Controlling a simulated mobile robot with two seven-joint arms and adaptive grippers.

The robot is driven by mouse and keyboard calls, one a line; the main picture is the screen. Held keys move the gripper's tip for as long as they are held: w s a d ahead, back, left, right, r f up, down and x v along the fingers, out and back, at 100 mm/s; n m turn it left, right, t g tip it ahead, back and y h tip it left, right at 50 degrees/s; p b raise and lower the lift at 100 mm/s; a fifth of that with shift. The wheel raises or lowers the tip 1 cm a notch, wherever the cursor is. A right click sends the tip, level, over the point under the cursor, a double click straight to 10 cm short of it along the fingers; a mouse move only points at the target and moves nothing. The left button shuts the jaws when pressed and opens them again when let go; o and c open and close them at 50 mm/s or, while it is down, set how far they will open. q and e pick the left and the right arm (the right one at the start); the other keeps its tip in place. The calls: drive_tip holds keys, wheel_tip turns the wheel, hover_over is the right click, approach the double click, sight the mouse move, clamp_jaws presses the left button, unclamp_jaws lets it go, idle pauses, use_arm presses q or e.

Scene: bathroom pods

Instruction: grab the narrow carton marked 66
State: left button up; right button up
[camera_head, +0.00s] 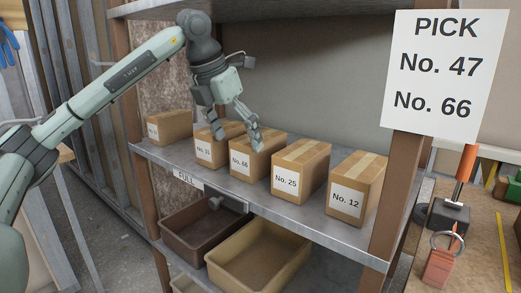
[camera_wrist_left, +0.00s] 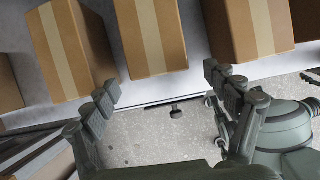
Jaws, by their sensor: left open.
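The carton marked No. 66 (camera_head: 242,163) is a brown box with a white front label, standing upright on the grey metal shelf, third from the left in its row. My left gripper (camera_head: 238,138) is open and empty, with its fingers above and near the top of this carton; contact cannot be made out. In the left wrist view, a narrow taped carton (camera_wrist_left: 150,35) lies ahead of the gap between the open fingers (camera_wrist_left: 161,80). Its label is hidden there. My right gripper is out of view.
Cartons No. 25 (camera_head: 300,170) and No. 12 (camera_head: 354,187) stand to the right; two others (camera_head: 205,152) (camera_head: 168,127) stand to the left. A wooden post (camera_head: 397,195) bounds the shelf. A brown bin (camera_head: 203,222) and a tan bin (camera_head: 258,256) sit below.

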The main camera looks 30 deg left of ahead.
sight(247, 141)
use_arm(q)
drive_tip(key=w, duration=0.3)
drive_tip(key=shift+w+d+r, duration=0.1)
drive_tip(key=shift+w+d, duration=0.05)
drive_tip(key=w+p, duration=0.1)
drive_tip(key=w, duration=0.2)
drive_tip(key=shift+d, duration=0.2)
drive_tip(key=shift+x, duration=1.25)
drive_tip(key=shift+f, duration=0.35)
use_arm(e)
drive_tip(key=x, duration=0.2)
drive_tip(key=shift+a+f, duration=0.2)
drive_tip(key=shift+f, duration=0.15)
use_arm(q)
drive_tip(key=shift+f, duration=0.25)
drive_tip(key=c, duration=1.6)
